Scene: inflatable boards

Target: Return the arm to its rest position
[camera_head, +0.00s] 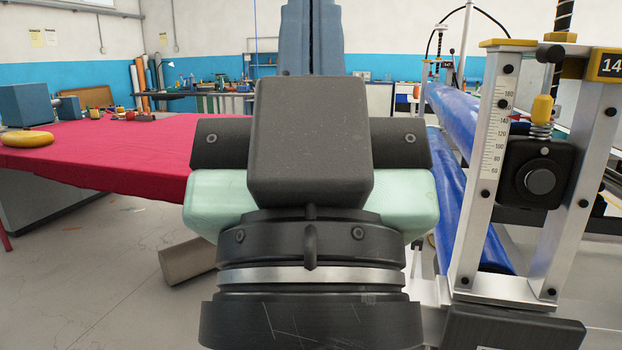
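My arm fills the middle of the head view, close to the camera. Its black round wrist section with a metal ring is at the bottom. Above it is the black, boxy body of what looks like my gripper (310,145), with a dark bolted bar and pale green blocks on both sides. The fingertips are hidden behind this body, so I cannot see whether they are open or hold anything. A blue-grey upright part (312,38) rises behind it; I cannot tell what it belongs to.
A red-covered table (110,150) stands at left, with a yellow oval object (27,139) and small items on it. A metal roller frame (480,170) with blue rolls (452,115) stands close at right. A brown cylinder (187,262) lies on the floor.

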